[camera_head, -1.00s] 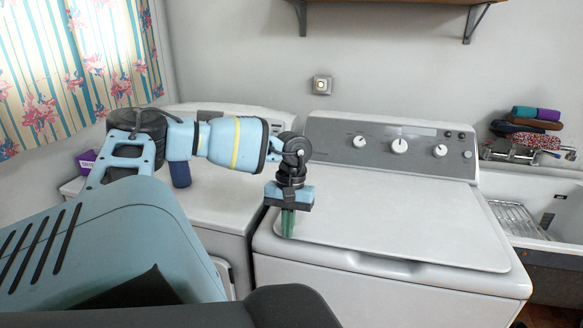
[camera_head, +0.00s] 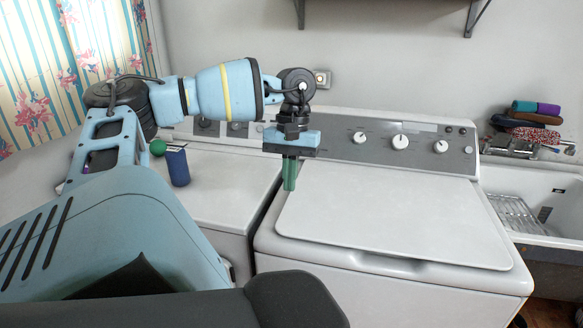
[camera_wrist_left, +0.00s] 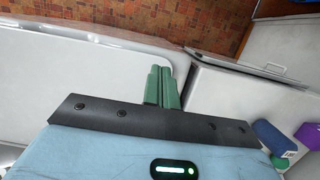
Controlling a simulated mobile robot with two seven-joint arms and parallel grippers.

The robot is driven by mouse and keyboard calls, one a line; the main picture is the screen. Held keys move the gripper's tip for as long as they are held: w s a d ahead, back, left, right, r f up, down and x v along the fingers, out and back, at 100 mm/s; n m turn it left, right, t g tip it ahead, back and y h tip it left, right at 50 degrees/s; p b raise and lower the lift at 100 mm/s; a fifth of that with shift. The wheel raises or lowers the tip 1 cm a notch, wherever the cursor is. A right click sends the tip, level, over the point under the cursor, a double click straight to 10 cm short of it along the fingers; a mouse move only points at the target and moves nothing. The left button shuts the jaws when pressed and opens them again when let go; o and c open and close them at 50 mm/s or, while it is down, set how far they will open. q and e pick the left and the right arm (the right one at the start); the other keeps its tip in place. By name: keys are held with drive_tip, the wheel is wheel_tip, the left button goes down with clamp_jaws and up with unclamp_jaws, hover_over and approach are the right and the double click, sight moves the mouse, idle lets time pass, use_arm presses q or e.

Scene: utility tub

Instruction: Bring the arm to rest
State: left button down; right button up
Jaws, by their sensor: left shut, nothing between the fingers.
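My left arm comes in from the left in the head view, its forearm level and its wrist bent down. My left gripper (camera_head: 290,188) points down with its green fingers together and nothing between them. It is above the left edge of the washer lid, near the gap between the two white machines. In the left wrist view the green fingers (camera_wrist_left: 162,72) are also close together and empty. My right gripper is not in view.
The top-loading washer (camera_head: 400,225) stands right of the other white machine (camera_head: 222,180). A dark blue item (camera_head: 178,166) and a green ball (camera_head: 158,147) are on the left machine. A sink (camera_head: 545,215) with a wire rack and folded cloths (camera_head: 530,122) is at right.

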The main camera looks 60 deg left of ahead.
use_arm(q)
drive_tip(key=shift+r, duration=0.3)
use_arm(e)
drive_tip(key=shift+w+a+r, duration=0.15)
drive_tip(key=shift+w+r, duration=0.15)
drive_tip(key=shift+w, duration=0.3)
